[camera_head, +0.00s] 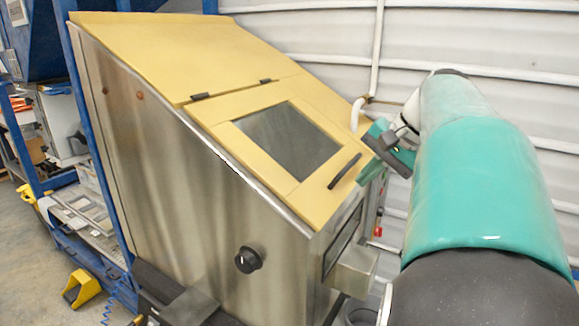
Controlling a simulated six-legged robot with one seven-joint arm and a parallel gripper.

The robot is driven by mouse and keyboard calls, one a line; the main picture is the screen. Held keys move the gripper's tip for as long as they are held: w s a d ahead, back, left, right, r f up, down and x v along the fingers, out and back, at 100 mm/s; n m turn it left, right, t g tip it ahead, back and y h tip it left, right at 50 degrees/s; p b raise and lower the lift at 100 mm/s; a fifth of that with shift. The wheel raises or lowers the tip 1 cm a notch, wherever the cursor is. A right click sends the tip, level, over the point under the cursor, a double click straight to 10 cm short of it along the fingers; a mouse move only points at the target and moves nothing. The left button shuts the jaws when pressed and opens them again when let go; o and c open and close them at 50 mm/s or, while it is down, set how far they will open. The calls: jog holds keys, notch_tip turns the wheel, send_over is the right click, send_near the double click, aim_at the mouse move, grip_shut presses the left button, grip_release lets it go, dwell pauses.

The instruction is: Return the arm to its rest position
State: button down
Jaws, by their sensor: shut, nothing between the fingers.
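My arm (475,180) rises on the right side of the view, teal with dark joints. My gripper (371,159) is at the arm's far end, partly hidden behind the arm link. It is shut and empty, and appears close to the right edge of the hopper's yellow lid. The hopper (180,170) is a steel cabinet with a sloped yellow top. Its windowed lid (290,140) lies closed, with a dark handle (345,170) near its lower right corner. I cannot tell whether the gripper touches the hopper.
A black knob (248,260) sticks out of the steel side. A steel box (352,268) juts from the front. A white pipe (377,50) runs down the corrugated wall behind. Blue racking (65,200) and a yellow foot pedal (82,289) are at left.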

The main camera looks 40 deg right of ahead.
jog(key=w+a+f+n+g, duration=0.1)
jog(key=a+f+n, duration=0.2)
jog(key=a, duration=0.6)
jog(key=w+a+f+n, duration=0.1)
jog(key=a+f+n, duration=0.15)
jog(key=a, duration=0.55)
jog(key=s+a+f+n+h, duration=0.1)
jog(key=s+a+f+n, duration=0.2)
jog(key=a+f, duration=0.3)
jog(key=s+a+f+n+h, duration=0.1)
jog(key=s+a+f+n, duration=0.2)
jog(key=a+f, duration=0.3)
jog(key=shift+s+a+n, duration=0.2)
jog(key=shift+a+n, duration=0.65)
jog(key=shift+a, duration=0.4)
